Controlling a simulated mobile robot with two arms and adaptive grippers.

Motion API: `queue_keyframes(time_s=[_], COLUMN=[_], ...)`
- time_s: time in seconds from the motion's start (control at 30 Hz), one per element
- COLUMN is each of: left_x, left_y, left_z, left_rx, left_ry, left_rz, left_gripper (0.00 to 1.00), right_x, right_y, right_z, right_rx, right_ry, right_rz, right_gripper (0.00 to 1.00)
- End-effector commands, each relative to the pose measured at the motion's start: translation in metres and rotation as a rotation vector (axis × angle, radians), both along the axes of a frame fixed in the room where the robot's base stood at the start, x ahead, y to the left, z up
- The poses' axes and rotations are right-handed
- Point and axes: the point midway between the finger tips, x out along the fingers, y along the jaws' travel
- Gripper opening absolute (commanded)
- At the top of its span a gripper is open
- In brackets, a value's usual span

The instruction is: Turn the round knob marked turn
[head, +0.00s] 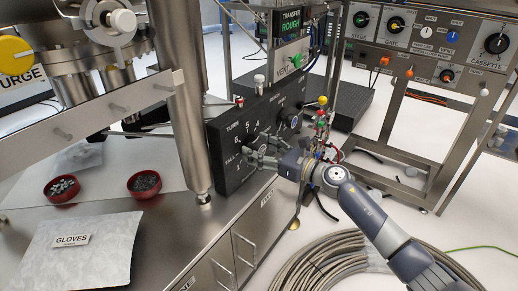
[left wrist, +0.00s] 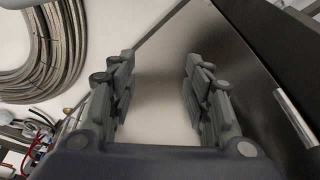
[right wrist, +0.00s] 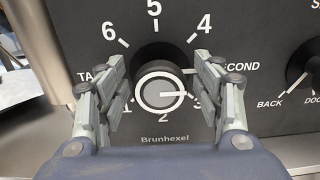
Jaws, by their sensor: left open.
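A round knob (right wrist: 160,92) with a pale ringed face sits on a black panel, among the numbers 1 to 6, with "Brunhexel" below. Its white mark points right. My right gripper (right wrist: 165,85) is open, with one finger on each side of this knob. I cannot tell whether the fingers touch it. In the head view my right gripper (head: 254,150) is at the black panel (head: 228,177) and hides most of the knob. A small label there seems to read "TURN". My left gripper (left wrist: 160,95) is open and empty above a metal surface; it is not in the head view.
Another black knob (right wrist: 308,72) is to the right on the same panel. Red bowls (head: 144,186) and a gloves packet (head: 80,247) lie on the steel bench, left of the panel. A coiled hose (head: 325,262) lies on the floor. A steel post (head: 181,100) stands beside the panel.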

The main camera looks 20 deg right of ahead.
Motion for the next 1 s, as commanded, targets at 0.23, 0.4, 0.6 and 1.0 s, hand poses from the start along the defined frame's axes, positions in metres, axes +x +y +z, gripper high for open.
queue_keyframes(time_s=[0.23,0.4,0.6,1.0], left_x=[0.0,0.0,0.0,-0.01], left_y=[0.0,0.0,0.0,0.0], left_z=[-0.001,0.0,-0.008,-0.066], left_rx=[0.0,0.0,0.0,0.003], left_ry=[0.001,0.0,0.003,0.04], left_rz=[0.0,0.0,-0.001,-0.006], left_gripper=[0.46,0.46,0.46,0.46], right_x=[0.0,0.0,0.0,0.001], right_y=[0.0,0.0,-0.001,-0.002], right_z=[0.0,0.001,0.002,0.004], right_rx=[0.001,0.005,0.049,0.281], right_ry=[-0.001,0.003,0.035,0.216], right_rz=[0.0,0.0,0.0,0.0], right_gripper=[0.18,0.18,0.18,0.18])
